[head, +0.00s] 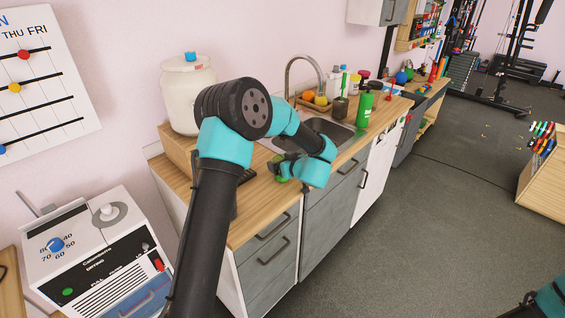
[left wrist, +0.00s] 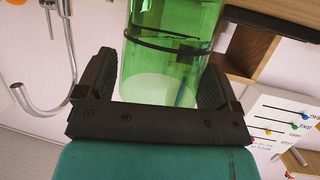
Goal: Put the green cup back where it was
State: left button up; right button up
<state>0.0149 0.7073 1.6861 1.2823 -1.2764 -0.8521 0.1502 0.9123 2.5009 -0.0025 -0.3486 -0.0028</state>
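A clear green cup (left wrist: 165,60) fills the middle of the left wrist view, between the two dark fingers of my left gripper (left wrist: 158,85). The fingers lie against its sides, so the gripper looks shut on it. In the head view, a small part of the green cup (head: 281,179) shows beside my left gripper (head: 283,167), over the wooden counter (head: 255,208) in front of the sink. My arm hides much of the cup there. I cannot tell whether its base touches the counter. My right gripper is out of view; only a bit of that arm shows at the bottom right.
The sink (head: 330,130) with its curved tap (head: 303,62) lies behind the gripper. A green bottle (head: 365,108) stands right of it, and fruit (head: 320,100) lies behind. A white jar (head: 187,92) stands at the back left. A dark item lies on the counter behind my arm.

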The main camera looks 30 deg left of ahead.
pick_arm(q)
jog(key=shift+o, duration=1)
jog(key=shift+r, duration=0.1)
jog(key=shift+d+r, duration=0.1)
jog(key=shift+d, duration=0.05)
jog(key=v, duration=1.1)
jog(key=shift+s+d, duration=0.25)
